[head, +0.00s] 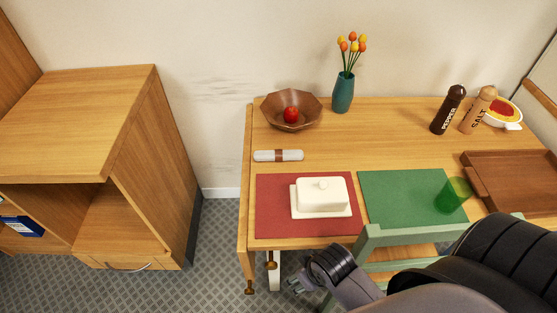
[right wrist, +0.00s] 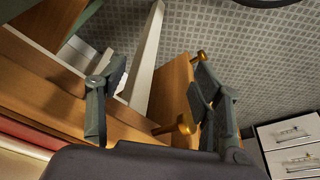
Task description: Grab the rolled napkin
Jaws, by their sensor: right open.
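The rolled napkin (head: 278,155) is a pale grey-white roll with a brown band around its middle. It lies on the wooden table (head: 405,138) near the left edge, behind the red placemat. My right gripper (head: 293,286) is in front of the table's front left corner, over the floor, well apart from the napkin. In the right wrist view its two fingers (right wrist: 158,88) are spread with nothing held between them; the table's edge shows behind them. The napkin is not visible in that view. My left gripper is not in view.
A white butter dish (head: 322,197) stands on the red placemat (head: 268,216). A wooden bowl (head: 291,117) with a red fruit is behind the napkin. A green cup (head: 453,195) stands on the green placemat (head: 398,190). A green chair (head: 400,236) is at the front.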

